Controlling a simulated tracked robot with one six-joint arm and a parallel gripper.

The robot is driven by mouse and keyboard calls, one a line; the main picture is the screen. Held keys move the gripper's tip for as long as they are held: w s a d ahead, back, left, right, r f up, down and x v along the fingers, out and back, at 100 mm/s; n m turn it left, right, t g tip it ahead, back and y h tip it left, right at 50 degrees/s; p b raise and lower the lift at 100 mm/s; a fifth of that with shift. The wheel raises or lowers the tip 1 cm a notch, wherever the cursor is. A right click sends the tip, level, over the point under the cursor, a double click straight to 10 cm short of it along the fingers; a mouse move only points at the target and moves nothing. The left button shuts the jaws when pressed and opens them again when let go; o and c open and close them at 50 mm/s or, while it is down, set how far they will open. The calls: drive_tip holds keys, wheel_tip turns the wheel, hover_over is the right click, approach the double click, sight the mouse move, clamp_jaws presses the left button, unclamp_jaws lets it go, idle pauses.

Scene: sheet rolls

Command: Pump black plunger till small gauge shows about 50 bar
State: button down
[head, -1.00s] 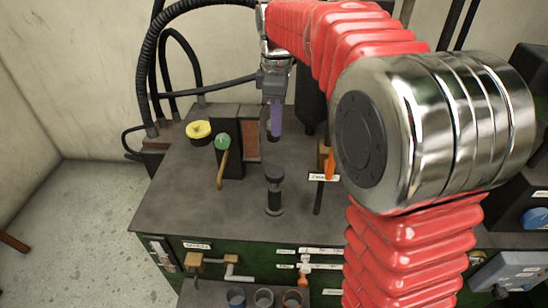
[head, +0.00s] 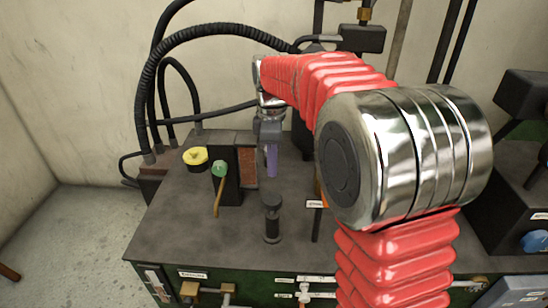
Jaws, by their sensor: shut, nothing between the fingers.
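The black plunger (head: 272,220) stands upright on the dark bench top, a short cylinder with a wider cap. My gripper (head: 271,162), with purple fingers pointing down, is shut and empty. It is in the air above and apparently behind the plunger's cap, with a small gap between them in the picture. I cannot tell its exact distance from the plunger. No readable small gauge shows; my red arm and its metal joint hide part of the bench to the right.
Left of the plunger are a green-knobbed lever (head: 218,188) and a yellow cap (head: 195,157). Black hoses (head: 150,90) rise at the back left. A small white label (head: 314,204) lies right of the plunger. The bench's front left (head: 170,235) is clear.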

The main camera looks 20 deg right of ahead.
sight(273, 199)
wheel_tip(273, 199, down, 9)
drive_tip(key=shift+f, duration=0.2)
idle(0.5)
